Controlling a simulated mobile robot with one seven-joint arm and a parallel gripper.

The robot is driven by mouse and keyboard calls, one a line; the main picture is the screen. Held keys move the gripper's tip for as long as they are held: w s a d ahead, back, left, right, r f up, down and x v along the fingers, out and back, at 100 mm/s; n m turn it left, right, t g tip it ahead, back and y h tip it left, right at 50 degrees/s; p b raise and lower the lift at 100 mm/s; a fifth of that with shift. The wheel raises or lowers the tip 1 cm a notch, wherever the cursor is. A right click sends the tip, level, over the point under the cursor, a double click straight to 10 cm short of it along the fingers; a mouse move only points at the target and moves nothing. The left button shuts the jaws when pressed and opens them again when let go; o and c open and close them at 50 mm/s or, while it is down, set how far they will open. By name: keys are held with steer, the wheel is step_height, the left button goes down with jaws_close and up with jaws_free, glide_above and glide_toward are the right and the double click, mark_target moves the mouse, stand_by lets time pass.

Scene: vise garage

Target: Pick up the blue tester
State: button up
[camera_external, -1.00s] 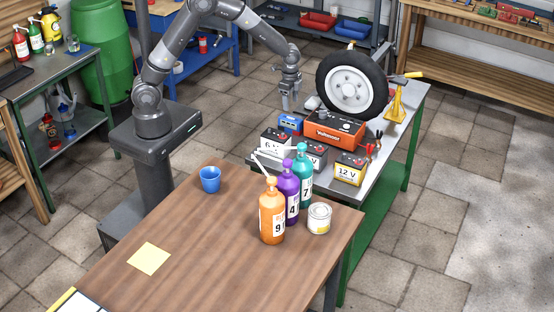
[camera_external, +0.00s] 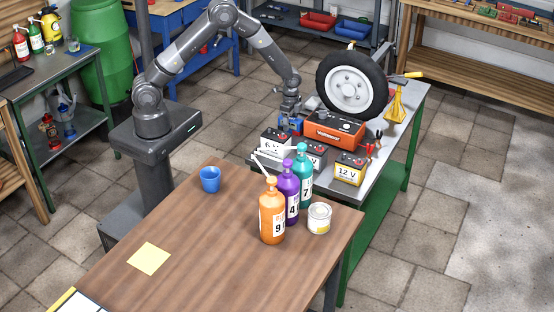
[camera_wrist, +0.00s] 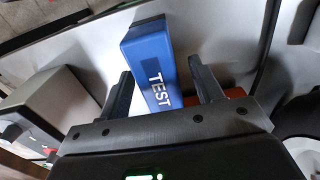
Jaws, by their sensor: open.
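The blue tester (camera_wrist: 150,50) is a blue box with "TEST" on it in white letters. In the wrist view it stands between the two open fingers of my gripper (camera_wrist: 160,85), with a gap showing on the left and a smaller one on the right. In the external view my gripper (camera_external: 290,122) is down at the tester, on the left end of the metal bench (camera_external: 385,160). My gripper hides most of the tester there.
An orange Voltmaster unit (camera_external: 335,131) stands just right of the tester. Car batteries, one marked 12 V (camera_external: 349,170), stand in front. A wheel (camera_external: 352,83) stands behind. A wooden table (camera_external: 200,240) with bottles is nearer the camera.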

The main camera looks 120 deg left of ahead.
steer(key=shift+f, duration=0.75)
steer(key=c, duration=1.2)
steer(key=shift+o, duration=0.2)
steer(key=shift+w+r, duration=0.1)
steer(key=shift+r, duration=0.05)
